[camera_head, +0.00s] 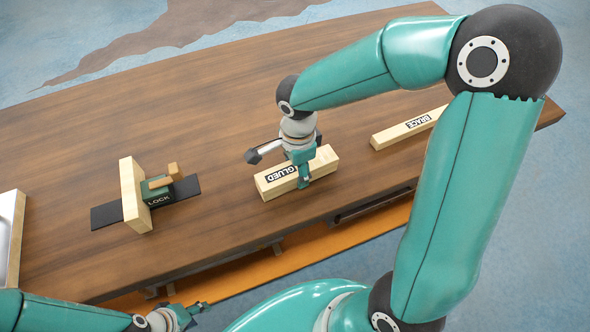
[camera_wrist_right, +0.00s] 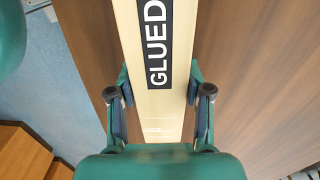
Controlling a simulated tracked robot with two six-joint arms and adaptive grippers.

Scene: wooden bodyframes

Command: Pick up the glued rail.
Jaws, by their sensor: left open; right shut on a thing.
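The glued rail (camera_head: 271,184) is a pale wooden bar with a black "GLUED" label, lying on the brown table in the head view. My right gripper (camera_head: 304,180) reaches down over it from above and is shut on it, one finger on each side. In the right wrist view the glued rail (camera_wrist_right: 160,105) runs up between the two fingers of the right gripper (camera_wrist_right: 160,100). I cannot tell whether the rail is clear of the table. My left gripper (camera_head: 196,308) is open and empty, low in front of the table edge.
A rail labelled "BRACE" (camera_head: 402,130) lies to the right, partly behind my right arm. On the left an upright wooden piece (camera_head: 134,195) stands by a green "LOCK" fixture (camera_head: 158,194) on a black plate. A metal tray (camera_head: 8,240) sits at the far left. The table's back is clear.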

